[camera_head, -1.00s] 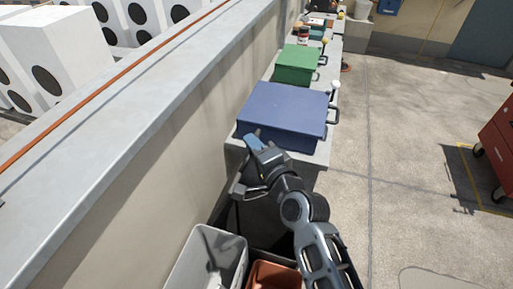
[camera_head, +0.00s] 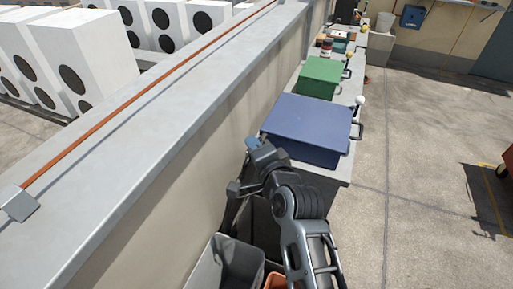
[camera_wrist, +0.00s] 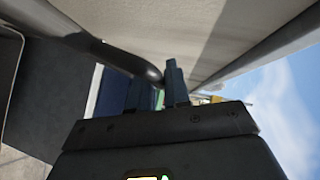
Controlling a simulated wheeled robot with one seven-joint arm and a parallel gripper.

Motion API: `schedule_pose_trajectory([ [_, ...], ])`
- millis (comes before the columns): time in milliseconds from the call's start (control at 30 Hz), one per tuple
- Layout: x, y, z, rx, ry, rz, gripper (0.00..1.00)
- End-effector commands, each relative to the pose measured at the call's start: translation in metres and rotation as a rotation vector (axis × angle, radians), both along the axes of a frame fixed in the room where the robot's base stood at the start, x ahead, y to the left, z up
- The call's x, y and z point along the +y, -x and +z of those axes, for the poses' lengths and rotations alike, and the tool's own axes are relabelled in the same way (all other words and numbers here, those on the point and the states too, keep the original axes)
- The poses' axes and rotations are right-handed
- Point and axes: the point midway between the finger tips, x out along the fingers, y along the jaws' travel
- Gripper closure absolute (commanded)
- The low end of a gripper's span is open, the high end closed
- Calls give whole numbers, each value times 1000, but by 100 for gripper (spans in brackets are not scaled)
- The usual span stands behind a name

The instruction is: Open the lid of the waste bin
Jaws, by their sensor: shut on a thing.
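My gripper (camera_head: 254,145) is raised beside the parapet, left of the blue box's near corner. In the wrist view its blue-grey fingers (camera_wrist: 175,85) are shut at the end of a dark curved handle bar (camera_wrist: 125,58). A dark grey panel (camera_wrist: 55,95) fills the left of that view; it looks like the bin's lid. In the head view a dark bin (camera_head: 264,225) stands below my gripper, largely hidden by my arm. A thin dark edge, perhaps the raised lid (camera_head: 234,212), stands beside the wall. The handle is not clear in the head view.
A blue box (camera_head: 310,122) and a green box (camera_head: 318,78) stand on the counter ahead. An open grey bin (camera_head: 232,265) and an orange bin (camera_head: 275,281) are at the bottom. The parapet (camera_head: 150,120) runs close on the left.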

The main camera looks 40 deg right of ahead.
Motion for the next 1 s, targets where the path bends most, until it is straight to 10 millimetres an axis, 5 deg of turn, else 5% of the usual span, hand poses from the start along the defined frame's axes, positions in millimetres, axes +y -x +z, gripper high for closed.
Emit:
schedule_pose_trajectory([
  [233, 0, 0, 1, -2, 0, 0, 100],
  [267, 0, 0, 1, -2, 0, 0, 80],
  [433, 0, 0, 1, -1, 0, 0, 64],
  [767, 2, 4, 0, -1, -1, 0, 64],
  [1000, 12, 33, 7, -1, -3, 3, 64],
])
